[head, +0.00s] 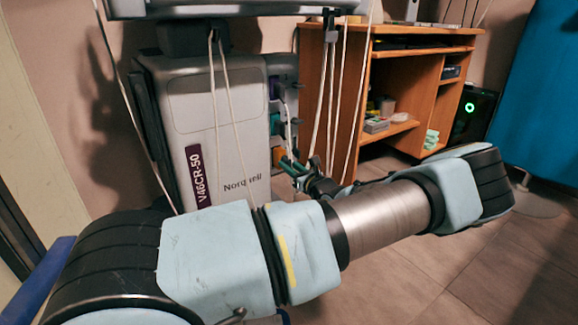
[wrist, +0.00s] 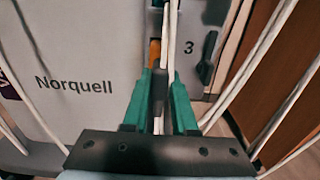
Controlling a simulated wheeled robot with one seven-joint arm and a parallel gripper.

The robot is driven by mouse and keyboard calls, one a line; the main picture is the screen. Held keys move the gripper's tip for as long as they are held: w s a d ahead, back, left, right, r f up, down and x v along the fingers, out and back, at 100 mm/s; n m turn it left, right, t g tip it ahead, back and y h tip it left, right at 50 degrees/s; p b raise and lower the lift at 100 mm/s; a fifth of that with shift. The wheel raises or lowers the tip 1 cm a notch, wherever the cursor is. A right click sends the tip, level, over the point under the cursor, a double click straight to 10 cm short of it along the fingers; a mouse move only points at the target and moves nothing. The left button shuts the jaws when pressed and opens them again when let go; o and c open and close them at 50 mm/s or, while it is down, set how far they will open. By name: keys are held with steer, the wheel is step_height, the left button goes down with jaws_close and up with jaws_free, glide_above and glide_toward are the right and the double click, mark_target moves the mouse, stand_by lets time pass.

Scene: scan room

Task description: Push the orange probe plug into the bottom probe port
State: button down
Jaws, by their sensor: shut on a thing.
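The orange probe plug (wrist: 154,52) shows as a small orange patch at the fingertips of my gripper (wrist: 160,72) in the wrist view. My gripper's green fingers are shut on it, and pale cables hang across them. The gripper also shows small in the head view (head: 288,162), low against the right side of the grey machine (head: 215,130). The bottom probe port is hidden behind the fingers and cables; a "3" is printed just right of the fingertips. I cannot tell whether the plug is in the port.
Several pale cables (head: 335,95) hang loosely in front of the machine and around my gripper. A wooden desk (head: 345,85) with shelves stands close on the right, and a black computer (head: 474,114) stands beyond it. The tiled floor (head: 400,280) is open at the front right.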

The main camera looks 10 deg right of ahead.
steer(key=shift+p+x, duration=1.1)
steer(key=shift+p, duration=0.1)
stand_by(2.3)
steer(key=shift+p, duration=0.45)
stand_by(0.5)
steer(key=shift+w+a+p, duration=0.25)
steer(key=shift+w+p, duration=0.05)
steer(key=shift+w, duration=0.25)
stand_by(0.8)
steer(key=shift+f+p, duration=0.1)
steer(key=shift+p, duration=0.6)
stand_by(1.5)
